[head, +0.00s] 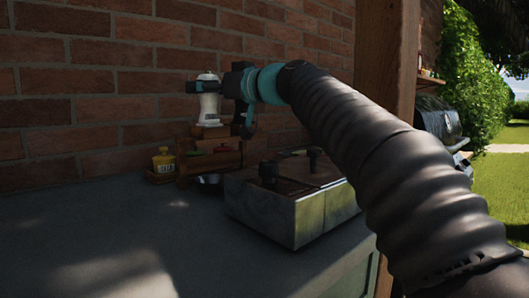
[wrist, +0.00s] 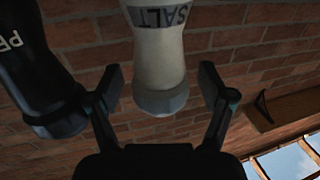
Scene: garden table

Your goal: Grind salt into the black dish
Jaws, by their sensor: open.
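The white salt grinder (head: 208,108) stands upright on top of a wooden rack against the brick wall. In the wrist view the salt grinder (wrist: 158,55), lettered SALT, appears upside down between my gripper's two fingers. My gripper (wrist: 161,85) is open, with a visible gap between each finger and the grinder. In the head view my gripper (head: 206,88) reaches the grinder's upper part from the right. A dark pepper grinder (wrist: 40,70) is just left of the fingers in the wrist view. A small dark dish (head: 209,180) sits low at the rack's front, partly hidden by the metal box.
The wooden rack (head: 190,168) holds several small items. A yellow container (head: 163,160) stands to its left. A metal box with black knobs (head: 294,213) stands in front, below my arm. The grey counter (head: 90,225) is clear at the left. A wooden post (head: 384,60) rises at the right.

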